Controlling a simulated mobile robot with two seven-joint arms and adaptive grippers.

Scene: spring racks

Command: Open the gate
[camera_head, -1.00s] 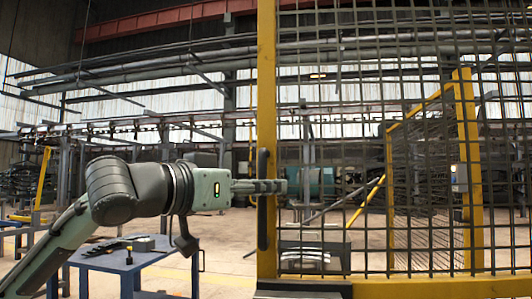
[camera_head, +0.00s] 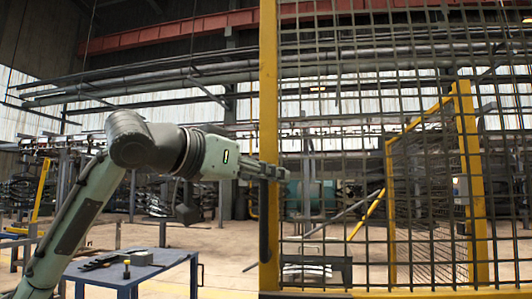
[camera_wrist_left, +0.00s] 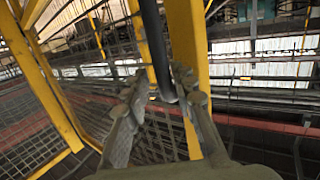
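The gate is a yellow-framed wire mesh panel whose upright post (camera_head: 268,90) stands in the middle of the head view. A dark vertical handle (camera_head: 264,230) is on this post. My left gripper (camera_head: 268,171) reaches across the upper part of the handle from the left. In the left wrist view, the handle (camera_wrist_left: 157,45) runs down between the two fingers of my left gripper (camera_wrist_left: 162,88). The fingers are apart, with a gap on the handle's left; the right fingertip is close to it, and contact is unclear. My right gripper is not in view.
A blue table (camera_head: 140,270) with dark tools stands at the lower left, beyond my left arm. A second yellow mesh panel (camera_head: 470,180) stands behind the gate on the right. Open floor lies between the table and the gate.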

